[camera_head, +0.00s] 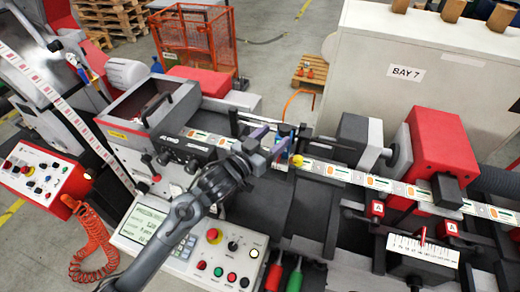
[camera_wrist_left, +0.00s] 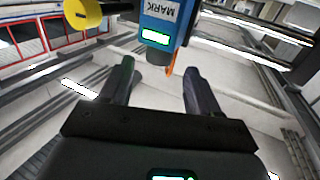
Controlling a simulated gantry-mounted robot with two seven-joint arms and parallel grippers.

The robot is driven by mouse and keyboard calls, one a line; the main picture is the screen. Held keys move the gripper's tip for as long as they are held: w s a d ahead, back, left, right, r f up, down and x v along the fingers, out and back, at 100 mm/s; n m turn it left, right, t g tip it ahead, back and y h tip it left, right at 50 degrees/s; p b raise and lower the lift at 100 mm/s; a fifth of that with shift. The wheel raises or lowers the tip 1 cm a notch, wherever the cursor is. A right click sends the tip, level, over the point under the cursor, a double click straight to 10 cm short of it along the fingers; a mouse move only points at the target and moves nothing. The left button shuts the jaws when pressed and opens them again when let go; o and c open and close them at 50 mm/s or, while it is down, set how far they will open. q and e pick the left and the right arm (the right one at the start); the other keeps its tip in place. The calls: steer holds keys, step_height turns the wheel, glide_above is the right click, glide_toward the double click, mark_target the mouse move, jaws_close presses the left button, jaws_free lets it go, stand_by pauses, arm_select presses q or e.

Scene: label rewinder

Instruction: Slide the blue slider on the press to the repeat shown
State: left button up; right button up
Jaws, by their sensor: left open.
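A blue block marked "MARK" (camera_wrist_left: 160,22) with a lit green display fills the top middle of the left wrist view, with a dark stub and an orange tip below it. In the head view a small blue part (camera_head: 283,131) shows beside the web, partly hidden by my gripper. My left gripper (camera_wrist_left: 158,78) is open, fingers pointing at the block; the stub and tip appear between the fingertips, and contact cannot be told. In the head view the gripper (camera_head: 269,145) is over the web path. The panel screen (camera_head: 148,222) is lit; its text is too small to read surely.
A yellow knob (camera_wrist_left: 82,14) is left of the block, and also shows in the head view (camera_head: 297,160). A white scale with a red pointer (camera_head: 423,248) is at lower right. A red press head (camera_head: 440,150) and a grey cabinet (camera_head: 420,65) stand to the right.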

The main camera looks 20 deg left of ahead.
arm_select(q)
steer(key=shift+b+v, duration=0.4)
steer(key=shift+v, duration=2.2)
steer(key=s+d+f+n+g+y+p, duration=0.1)
steer(key=s+f+n+g+y+p, duration=0.2)
steer(key=s+f+p, duration=0.7)
steer(key=s+a+f+g+y, duration=0.1)
steer(key=s+a+f+g, duration=0.1)
steer(key=s+g, duration=0.3)
steer(key=s+a+f+m+g+y+p, duration=0.1)
steer(key=s+g, duration=0.4)
steer(key=s, duration=0.9)
steer(key=shift+s+a+f+g, duration=0.25)
steer(key=shift+a+f, duration=0.3)
steer(key=shift+f, duration=0.4)
